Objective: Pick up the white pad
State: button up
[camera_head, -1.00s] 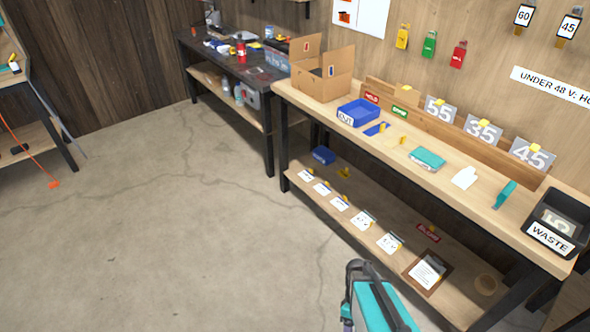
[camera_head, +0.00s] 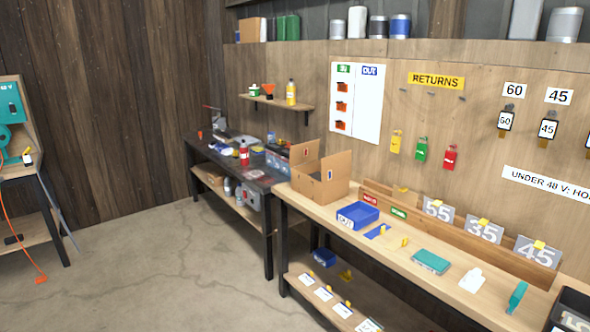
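A small flat white piece, which looks like the white pad (camera_head: 471,281), lies on the light wooden bench top (camera_head: 400,290). It sits between a teal block with a pale edge (camera_head: 431,261) on its left and an upright teal piece (camera_head: 517,297) on its right. Nothing visible covers it. My gripper is outside the picture, so whether it holds anything does not show.
A blue bin (camera_head: 357,215) and an open cardboard box (camera_head: 320,176) stand at the bench's left part. Number plates (camera_head: 484,229) line its back. A black bin (camera_head: 572,312) is cut off at lower right. Open concrete floor (camera_head: 165,275) lies at left.

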aim_at(472, 281)
jog(key=z, duration=4.5)
jog(key=i, duration=0.1)
jog(key=u, duration=3.3)
